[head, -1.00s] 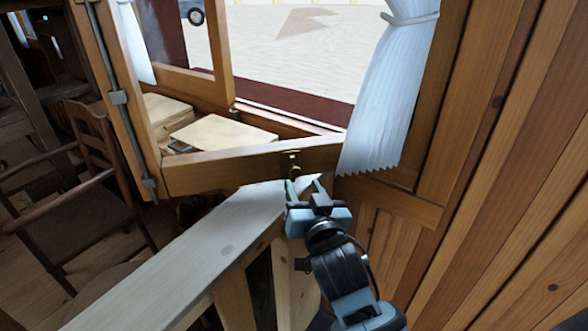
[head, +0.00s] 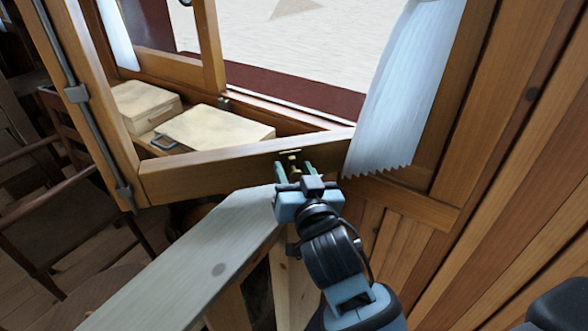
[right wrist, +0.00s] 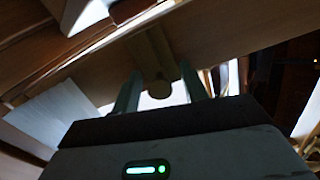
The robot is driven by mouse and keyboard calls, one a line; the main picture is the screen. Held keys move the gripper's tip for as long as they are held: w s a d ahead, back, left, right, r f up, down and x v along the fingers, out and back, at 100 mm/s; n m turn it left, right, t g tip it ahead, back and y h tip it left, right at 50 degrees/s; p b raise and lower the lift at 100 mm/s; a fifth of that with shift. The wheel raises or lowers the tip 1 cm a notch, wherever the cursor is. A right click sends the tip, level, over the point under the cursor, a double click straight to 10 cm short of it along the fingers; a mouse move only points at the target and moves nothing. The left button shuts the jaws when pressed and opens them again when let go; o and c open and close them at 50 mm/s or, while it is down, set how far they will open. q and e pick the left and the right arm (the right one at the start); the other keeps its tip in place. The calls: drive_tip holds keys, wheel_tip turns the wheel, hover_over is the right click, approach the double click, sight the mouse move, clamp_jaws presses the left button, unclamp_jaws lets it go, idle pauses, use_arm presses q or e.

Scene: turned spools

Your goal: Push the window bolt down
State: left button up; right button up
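The window bolt (head: 292,162) is a small brass fitting on the lower wooden rail (head: 210,174) of the window sash, near the rail's right end. My right gripper (head: 293,168) points up at it, with one finger on each side. The right wrist view shows the bolt's rounded knob (right wrist: 160,88) between the two spread fingers, with a gap on both sides. The fingers partly hide the bolt in the head view, and I cannot tell whether anything touches it. My left gripper is out of view.
A pale plank (head: 205,262) runs below the rail, close to my right gripper. A white curtain (head: 395,90) hangs just to the right. Two pale cases (head: 215,128) lie behind the rail. A wooden chair (head: 40,210) stands at left; wood panelling fills the right.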

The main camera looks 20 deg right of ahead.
drive_tip(key=c, duration=0.4)
clamp_jaws()
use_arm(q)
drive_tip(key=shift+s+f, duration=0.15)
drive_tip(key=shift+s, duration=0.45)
use_arm(e)
drive_tip(key=shift+f, duration=0.15)
wheel_tip(320, 180, down, 2)
drive_tip(key=shift+f+b, duration=0.1)
drive_tip(key=shift+b, duration=0.25)
drive_tip(key=shift+f, duration=0.2)
drive_tip(key=shift+o, duration=2)
unclamp_jaws()
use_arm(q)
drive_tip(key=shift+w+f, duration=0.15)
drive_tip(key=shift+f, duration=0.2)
